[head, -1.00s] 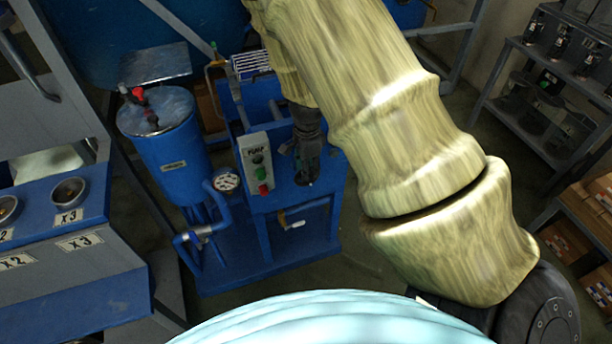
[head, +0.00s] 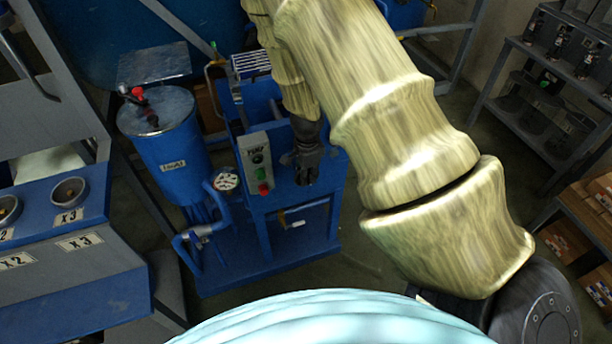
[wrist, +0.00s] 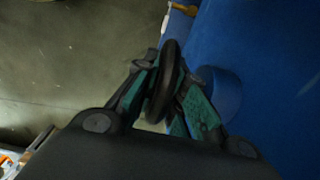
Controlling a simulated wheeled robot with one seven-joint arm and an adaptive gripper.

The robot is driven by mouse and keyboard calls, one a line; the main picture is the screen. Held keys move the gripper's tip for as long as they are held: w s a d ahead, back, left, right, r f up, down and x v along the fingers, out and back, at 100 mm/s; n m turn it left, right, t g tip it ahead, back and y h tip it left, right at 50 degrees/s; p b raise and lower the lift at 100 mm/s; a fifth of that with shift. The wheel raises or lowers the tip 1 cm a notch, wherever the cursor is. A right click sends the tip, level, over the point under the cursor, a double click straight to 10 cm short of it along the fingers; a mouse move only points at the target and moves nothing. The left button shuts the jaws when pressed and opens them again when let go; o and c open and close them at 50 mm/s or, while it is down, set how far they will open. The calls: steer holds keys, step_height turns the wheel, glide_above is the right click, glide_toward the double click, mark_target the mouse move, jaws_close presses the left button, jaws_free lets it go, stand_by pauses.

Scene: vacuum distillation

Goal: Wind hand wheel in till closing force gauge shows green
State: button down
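The hand wheel (wrist: 166,78) shows edge-on in the wrist view as a dark ring between my fingers. It stands in front of a blue round boss on a blue surface. My gripper (wrist: 167,85) has a green-padded finger on each side of the wheel, and both appear to press on its rim. In the head view my gripper (head: 304,172) points down at the blue pump stand, and the wheel cannot be made out there. A round white gauge (head: 226,180) sits left of the stand; its needle and coloured zone are too small to read.
A control box (head: 257,163) with green and red buttons is close left of my gripper. A blue tank (head: 165,145) stands farther left. A blue panel with cups (head: 68,192) is at the left edge. Shelves (head: 545,90) are at the right. Floor (head: 300,280) is open before the stand.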

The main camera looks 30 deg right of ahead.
steer(key=shift+w+d+t+y+b, duration=0.1)
steer(key=shift+t+y+b, duration=0.25)
steer(key=shift+y, duration=1.05)
steer(key=c, duration=1.5)
jaws_free()
steer(key=shift+r, duration=0.1)
steer(key=v, duration=1.2)
